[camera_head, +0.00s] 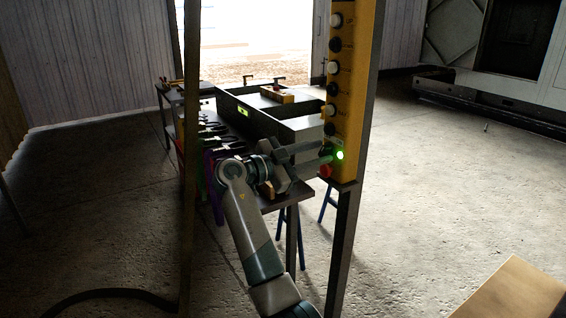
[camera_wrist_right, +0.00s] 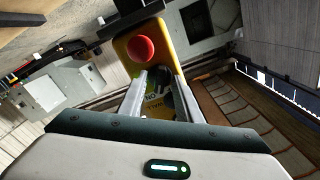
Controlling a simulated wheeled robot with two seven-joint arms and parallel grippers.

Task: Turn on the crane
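The yellow crane control box (camera_head: 343,95) hangs on a post, with a column of black and white buttons. A green light (camera_head: 340,155) glows near its lower end. A red button (camera_head: 326,171) sits just below it; the red button (camera_wrist_right: 140,48) is large in the right wrist view. My right gripper (camera_head: 322,153) is at the lower left side of the box, close to the green light. In the wrist view its fingers (camera_wrist_right: 160,78) are apart, with the box's yellow face between them. I cannot tell whether they touch it. My left gripper is not in view.
A table behind my right arm carries a large grey enclosure (camera_head: 262,122) and several dark tools (camera_head: 212,135). A post (camera_head: 193,150) stands at left. A wooden board (camera_head: 515,290) is at lower right. The floor at right is mostly clear.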

